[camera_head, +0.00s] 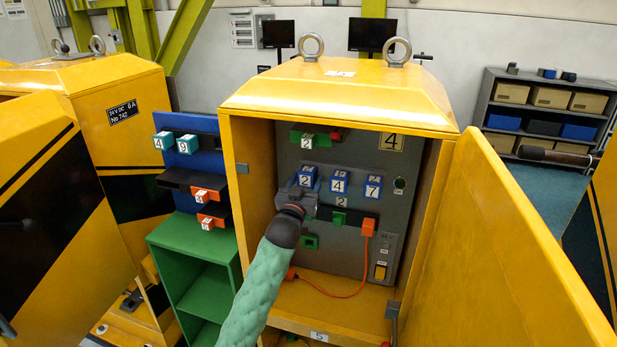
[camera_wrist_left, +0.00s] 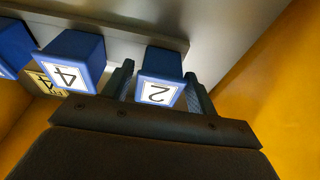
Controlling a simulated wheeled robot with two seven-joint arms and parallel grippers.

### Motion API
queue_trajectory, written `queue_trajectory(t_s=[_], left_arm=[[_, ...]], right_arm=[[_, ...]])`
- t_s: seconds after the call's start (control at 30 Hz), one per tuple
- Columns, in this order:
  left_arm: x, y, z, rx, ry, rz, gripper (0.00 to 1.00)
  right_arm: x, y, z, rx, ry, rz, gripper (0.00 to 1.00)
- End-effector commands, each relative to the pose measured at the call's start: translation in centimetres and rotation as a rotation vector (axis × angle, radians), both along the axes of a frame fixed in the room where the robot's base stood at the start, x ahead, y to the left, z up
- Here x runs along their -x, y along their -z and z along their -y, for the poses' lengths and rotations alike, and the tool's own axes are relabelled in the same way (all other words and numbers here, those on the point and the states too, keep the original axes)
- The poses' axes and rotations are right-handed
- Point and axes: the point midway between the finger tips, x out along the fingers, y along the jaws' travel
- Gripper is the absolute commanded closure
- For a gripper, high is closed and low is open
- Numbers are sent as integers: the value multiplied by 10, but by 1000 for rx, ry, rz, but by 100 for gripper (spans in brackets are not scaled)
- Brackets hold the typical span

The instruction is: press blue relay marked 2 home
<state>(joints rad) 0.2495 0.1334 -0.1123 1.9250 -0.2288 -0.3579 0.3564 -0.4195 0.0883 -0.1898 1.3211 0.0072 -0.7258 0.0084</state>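The blue relay marked 2 (camera_head: 307,177) is at the left end of a row on the grey panel inside the open yellow cabinet. In the wrist view the blue relay marked 2 (camera_wrist_left: 158,88) sits between the two dark fingers of my left gripper (camera_wrist_left: 160,85). A narrow gap seems to show beside it, so the fingers look open around it. In the head view my left gripper (camera_head: 297,196) covers the relay's lower left side. How far the relay sits in its slot is unclear. My right gripper is not in view.
Blue relays marked 4 (camera_head: 339,182) and 7 (camera_head: 373,187) stand close to the right. An orange plug (camera_head: 368,228) with a cable is below. The cabinet's left wall (camera_head: 255,170) and open door (camera_head: 500,245) flank the panel. A green shelf (camera_head: 190,252) stands outside on the left.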

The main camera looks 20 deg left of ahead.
Motion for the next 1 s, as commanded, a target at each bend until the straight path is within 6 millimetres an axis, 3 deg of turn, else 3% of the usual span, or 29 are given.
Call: queue_trajectory(t_s=[0.03, 0.17, 0.8, 0.83, 0.93, 1.0], left_arm=[[0, 0, 0, 0, 0, 0, 52], [0, 0, 0, 0, 0, 0, 78], [-3, -1, 0, 0, 0, 1, 79], [-3, -1, 0, 0, 0, 1, 51], [-3, 0, 0, 0, 0, 1, 31], [-3, 0, 0, 0, 0, 1, 30]], right_arm=[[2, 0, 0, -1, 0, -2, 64], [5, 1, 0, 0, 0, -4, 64], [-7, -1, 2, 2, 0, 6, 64], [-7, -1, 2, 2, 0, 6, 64], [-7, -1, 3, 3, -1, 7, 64], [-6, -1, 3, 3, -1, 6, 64]])
